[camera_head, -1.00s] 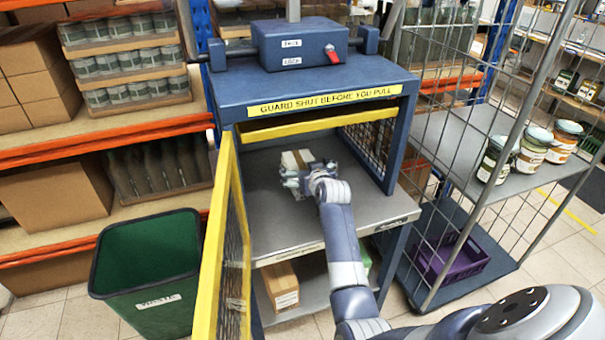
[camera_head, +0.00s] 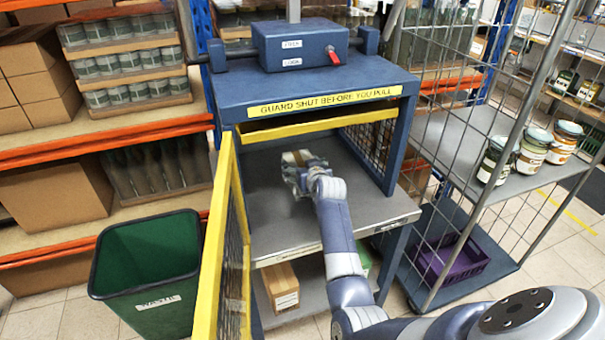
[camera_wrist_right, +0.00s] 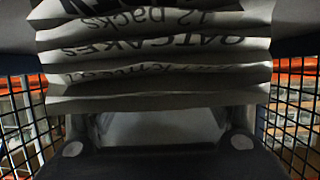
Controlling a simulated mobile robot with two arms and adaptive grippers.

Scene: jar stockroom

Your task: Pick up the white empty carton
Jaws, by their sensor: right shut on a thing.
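The white carton (camera_head: 297,158) is on the grey bed of the blue press (camera_head: 335,84), mostly hidden behind my right gripper (camera_head: 302,172). In the right wrist view the carton (camera_wrist_right: 155,70) fills the upper middle. Its side is creased into stacked folds, with upside-down print reading "OATCAKES" and "12 packs". My right gripper reaches in through the press's open front and is shut on the carton. I cannot tell whether the carton touches the bed. My left gripper is not in view.
The yellow mesh guard (camera_head: 232,240) stands open to the left of my right arm. A green waste bin (camera_head: 150,270) is at the left. A wire cage trolley (camera_head: 480,150) with jars stands at the right. A brown box (camera_head: 281,285) sits on the press's lower shelf.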

